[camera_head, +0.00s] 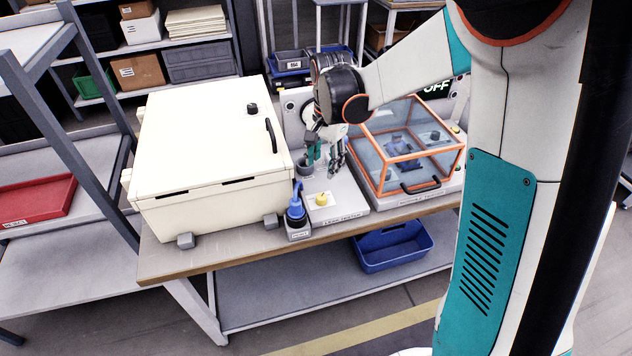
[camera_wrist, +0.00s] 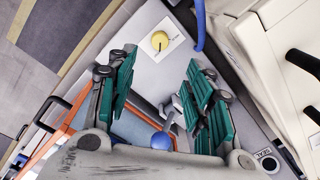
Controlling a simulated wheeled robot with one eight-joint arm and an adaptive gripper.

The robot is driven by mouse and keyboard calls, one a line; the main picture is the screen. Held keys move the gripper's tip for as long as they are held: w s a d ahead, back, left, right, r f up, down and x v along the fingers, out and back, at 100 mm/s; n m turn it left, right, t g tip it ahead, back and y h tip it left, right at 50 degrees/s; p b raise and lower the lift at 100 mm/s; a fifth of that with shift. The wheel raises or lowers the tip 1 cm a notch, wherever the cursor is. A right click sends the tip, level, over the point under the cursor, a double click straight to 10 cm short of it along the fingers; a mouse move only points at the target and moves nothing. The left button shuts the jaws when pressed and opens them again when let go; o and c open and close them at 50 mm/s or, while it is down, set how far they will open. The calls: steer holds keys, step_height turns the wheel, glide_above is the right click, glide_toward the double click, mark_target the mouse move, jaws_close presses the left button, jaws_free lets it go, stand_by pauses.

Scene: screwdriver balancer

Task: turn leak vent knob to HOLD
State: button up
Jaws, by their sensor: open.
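The leak vent knob appears to be the yellow round knob (camera_head: 321,199) on a white label plate, near the front of the grey panel between the cream box and the clear case. The wrist view shows the yellow knob (camera_wrist: 160,41) from above with a dark pointer mark; its label is too small to read. My gripper (camera_head: 325,160) is above the panel, behind the knob and apart from it. In the wrist view my gripper (camera_wrist: 161,60) has its teal fingers spread wide, with nothing held. A blue ball-ended lever (camera_wrist: 161,141) shows between the fingers, near the palm.
The cream box (camera_head: 213,145) stands left, and the orange-framed clear case (camera_head: 405,150) stands right. A blue-handled tool (camera_head: 296,205) stands upright in a holder left of the knob. A blue bin (camera_head: 392,246) is below the bench.

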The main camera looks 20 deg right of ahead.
mark_target(321, 196)
steer(key=f+b, duration=0.1)
steer(key=f, duration=0.3)
steer(key=f+b, duration=0.2)
steer(key=f, duration=0.3)
steer(key=f+b, duration=0.1)
steer(key=f, duration=0.3)
steer(key=shift+w+a+f+b, duration=0.2)
steer(key=shift+w+f+b, duration=0.1)
steer(key=shift+f+b, duration=0.1)
steer(key=c, duration=1)
